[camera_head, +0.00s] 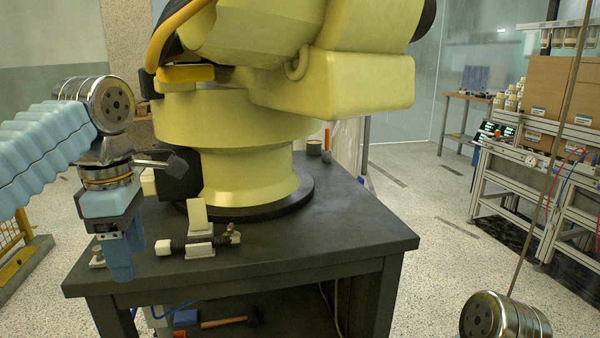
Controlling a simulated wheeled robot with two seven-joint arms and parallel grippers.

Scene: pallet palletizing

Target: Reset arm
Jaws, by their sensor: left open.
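My left arm comes in from the left. Its blue gripper (122,262) hangs downward at the left front corner of the dark table (350,235). The gripper is open, seen mostly from the side, and no held thing shows between its fingers. Whether it touches the table cannot be told. A metal joint of what looks like my right arm shows at the bottom right, but my right gripper is out of view.
A large yellow industrial robot (240,120) stands on the table. A small fixture with a cream plate (198,215) sits just right of my left gripper. A hammer (235,320) lies below. Shelving with cardboard boxes (545,85) stands at right. The speckled floor between is clear.

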